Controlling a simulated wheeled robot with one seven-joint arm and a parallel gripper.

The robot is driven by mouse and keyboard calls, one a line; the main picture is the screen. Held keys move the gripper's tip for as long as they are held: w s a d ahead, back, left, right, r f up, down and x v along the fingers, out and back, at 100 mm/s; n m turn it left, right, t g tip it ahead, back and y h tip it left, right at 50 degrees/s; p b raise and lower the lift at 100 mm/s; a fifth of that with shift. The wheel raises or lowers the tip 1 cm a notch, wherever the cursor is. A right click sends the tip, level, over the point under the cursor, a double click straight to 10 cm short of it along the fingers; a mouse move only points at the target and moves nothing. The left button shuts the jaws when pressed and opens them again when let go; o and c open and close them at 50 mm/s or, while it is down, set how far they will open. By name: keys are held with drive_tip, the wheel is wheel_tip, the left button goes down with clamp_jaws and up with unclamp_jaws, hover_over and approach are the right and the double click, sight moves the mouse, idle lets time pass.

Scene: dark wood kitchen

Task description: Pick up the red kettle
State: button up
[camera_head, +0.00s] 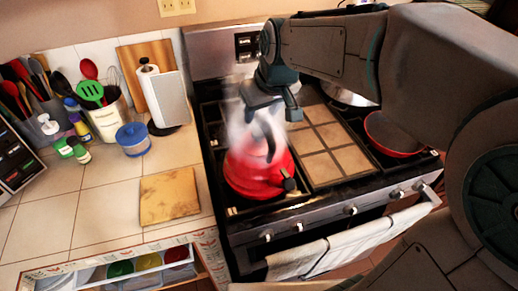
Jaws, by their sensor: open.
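The red kettle (255,179) stands on the front left of the black stove, with its dark handle (270,150) on top and a dark spout tip at its lower right. White steam blurs its upper part. My gripper (269,106) is above the kettle, reached in from the right. It is open, and I see nothing between its fingers. In this view the gripper overlaps the steam over the kettle. I cannot tell its exact height above the handle.
A red pan (394,135) sits on the stove's right side. A towel (345,243) hangs on the oven front. An open drawer (135,267) holds coloured bowls.

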sight(260, 115)
drive_tip(key=shift+w+p+x, duration=0.2)
drive_tip(key=shift+p+x, duration=0.2)
drive_tip(key=shift+x, duration=0.95)
drive_tip(key=shift+w+p+x, duration=0.2)
drive_tip(key=shift+p+x, duration=0.15)
drive_tip(key=shift+x, duration=0.95)
drive_tip(key=shift+d+r, duration=0.1)
drive_tip(key=shift+r, duration=0.05)
drive_tip(key=shift+c, duration=0.4)
clamp_jaws()
drive_tip(key=shift+w+r, duration=0.1)
drive_tip(key=shift+r, duration=0.05)
